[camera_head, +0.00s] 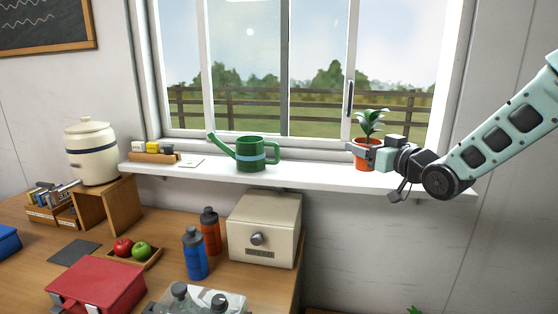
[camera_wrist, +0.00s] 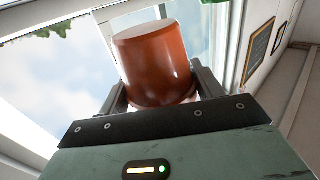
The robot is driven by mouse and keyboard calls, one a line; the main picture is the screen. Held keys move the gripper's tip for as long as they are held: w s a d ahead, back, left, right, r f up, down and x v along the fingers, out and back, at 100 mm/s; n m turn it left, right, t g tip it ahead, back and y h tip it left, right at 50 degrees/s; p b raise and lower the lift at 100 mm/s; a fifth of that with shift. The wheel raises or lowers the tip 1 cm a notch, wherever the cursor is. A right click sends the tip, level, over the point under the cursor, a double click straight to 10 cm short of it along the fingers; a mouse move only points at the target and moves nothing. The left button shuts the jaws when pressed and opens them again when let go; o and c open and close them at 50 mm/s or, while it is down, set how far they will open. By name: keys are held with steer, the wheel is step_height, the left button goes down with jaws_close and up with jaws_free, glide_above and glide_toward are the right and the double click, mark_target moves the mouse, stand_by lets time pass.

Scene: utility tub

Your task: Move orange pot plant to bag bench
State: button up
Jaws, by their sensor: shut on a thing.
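The orange pot plant (camera_head: 366,156) is at the right end of the white window sill, an orange pot with green leaves on top. My gripper (camera_head: 362,153) reaches in from the right and is shut on the pot. I cannot tell whether the pot's base touches the sill. I cannot make out a bag bench for certain in either view.
The sill (camera_head: 310,178) also bears a green watering can (camera_head: 251,154) and a small wooden tray (camera_head: 153,154). Below left, a wooden bench (camera_head: 135,284) holds a cream box (camera_head: 264,229), bottles (camera_head: 195,254), fruit and a red case (camera_head: 97,284). Bare wall lies below the sill at right.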

steer(key=s+d+f+m+h, duration=0.2)
steer(key=d+f, duration=0.1)
steer(key=f, duration=0.4)
steer(key=s+d+f+m+t+h, duration=0.1)
steer(key=s+d+f+m+h, duration=0.1)
steer(key=f, duration=0.5)
steer(key=s+d+f+m+t+h, duration=0.1)
steer(key=s+d+f+h, duration=0.1)
steer(key=d+f+h, duration=0.2)
step_height(320, 180, down, 3)
steer(key=shift+s+d+r+m, duration=0.1)
steer(key=shift+s+d+m, duration=0.3)
steer(key=shift+d, duration=0.75)
